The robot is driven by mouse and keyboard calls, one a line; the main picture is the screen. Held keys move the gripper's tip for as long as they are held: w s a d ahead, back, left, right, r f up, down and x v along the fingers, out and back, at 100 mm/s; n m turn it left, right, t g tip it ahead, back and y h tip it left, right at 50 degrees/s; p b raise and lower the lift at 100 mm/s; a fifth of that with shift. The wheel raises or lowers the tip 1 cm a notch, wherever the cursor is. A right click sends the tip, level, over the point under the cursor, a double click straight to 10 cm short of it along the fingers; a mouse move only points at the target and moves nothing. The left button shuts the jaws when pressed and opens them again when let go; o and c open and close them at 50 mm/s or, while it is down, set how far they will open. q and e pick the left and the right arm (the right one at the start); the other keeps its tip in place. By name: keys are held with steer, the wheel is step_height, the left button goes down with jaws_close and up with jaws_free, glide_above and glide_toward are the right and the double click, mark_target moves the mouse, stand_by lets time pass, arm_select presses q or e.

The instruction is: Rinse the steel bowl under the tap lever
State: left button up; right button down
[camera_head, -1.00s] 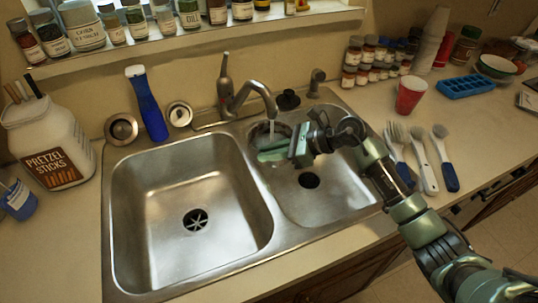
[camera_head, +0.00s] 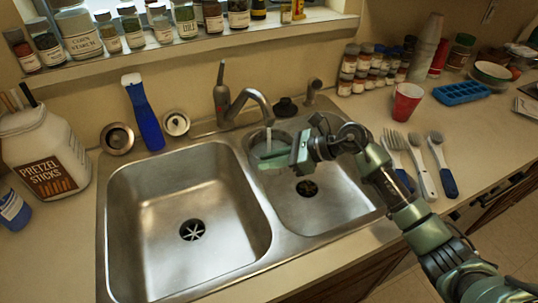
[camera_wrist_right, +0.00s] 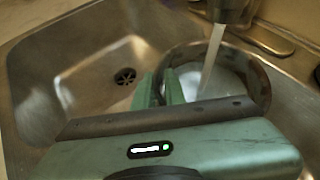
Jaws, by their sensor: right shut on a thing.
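The steel bowl (camera_head: 258,150) is in the right sink basin, under the tap spout (camera_head: 252,95). A stream of water (camera_head: 269,138) falls from the spout into it. The tap lever (camera_head: 221,76) stands upright. My right gripper (camera_head: 275,161) is shut on the bowl's near rim. In the right wrist view, the green fingers (camera_wrist_right: 160,88) meet the left side of the bowl (camera_wrist_right: 262,82), and the stream (camera_wrist_right: 211,58) lands inside it. The fingers and hand hide part of the bowl. My left gripper is not in view.
The left basin (camera_head: 150,225) is empty. A pretzel jar (camera_head: 45,150) is at the left.

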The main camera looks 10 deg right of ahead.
steer(key=shift+a, duration=0.45)
steer(key=shift+s+a+p, duration=0.1)
steer(key=shift+s+p, duration=0.85)
steer(key=shift+s, duration=3.6)
steer(key=shift+s+r+p, duration=0.5)
steer(key=shift+r+p, duration=0.2)
steer(key=shift+r, duration=0.15)
steer(key=shift+s+r+p, duration=0.45)
steer(key=shift+r+p, duration=0.25)
steer(key=shift+r, duration=0.15)
steer(key=shift+s+r+p, duration=0.5)
steer(key=shift+r+p, duration=0.2)
steer(key=shift+r, duration=0.15)
